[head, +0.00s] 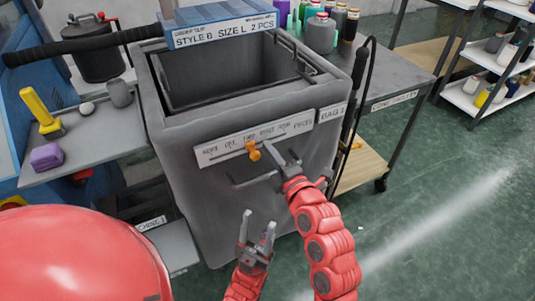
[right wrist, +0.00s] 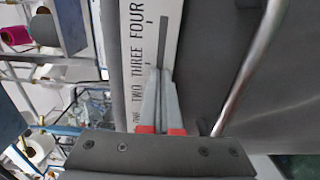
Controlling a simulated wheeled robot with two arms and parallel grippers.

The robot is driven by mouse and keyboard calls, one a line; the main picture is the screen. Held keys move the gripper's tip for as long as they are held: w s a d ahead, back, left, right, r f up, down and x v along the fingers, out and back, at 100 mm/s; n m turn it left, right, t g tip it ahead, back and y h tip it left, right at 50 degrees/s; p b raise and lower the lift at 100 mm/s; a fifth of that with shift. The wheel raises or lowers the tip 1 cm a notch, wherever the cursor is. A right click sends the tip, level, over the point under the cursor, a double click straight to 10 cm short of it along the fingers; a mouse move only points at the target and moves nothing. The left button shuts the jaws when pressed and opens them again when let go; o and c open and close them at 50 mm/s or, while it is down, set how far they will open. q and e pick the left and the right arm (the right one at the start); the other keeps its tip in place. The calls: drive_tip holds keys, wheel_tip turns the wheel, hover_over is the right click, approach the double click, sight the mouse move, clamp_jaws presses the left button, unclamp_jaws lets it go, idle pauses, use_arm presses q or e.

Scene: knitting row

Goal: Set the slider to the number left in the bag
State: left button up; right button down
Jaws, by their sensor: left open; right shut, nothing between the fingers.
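The grey bag (head: 215,190) hangs open at the top. Its dark inner walls show, but its bottom and any pieces there are hidden. On its front is a white scale plate (head: 215,152) with number words and PIECES. The orange slider knob (head: 254,151) sits near the middle of the scale, around TWO or THREE; I cannot tell which. My right gripper (head: 269,149) is shut and empty, its tips just right of the knob. My left gripper (head: 258,220) is open and empty, below.
A blue and white card (head: 220,32) reading STYLE B, SIZE L, 2 PCS stands above the bag. A metal bar handle (head: 250,181) sticks out below the scale. A table with cones (head: 400,82) is on the right. A grey shelf (head: 80,150) with a yellow object is on the left.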

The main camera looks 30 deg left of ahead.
drive_tip(key=b+v, duration=0.3)
drive_tip(key=v, duration=0.5)
idle(0.5)
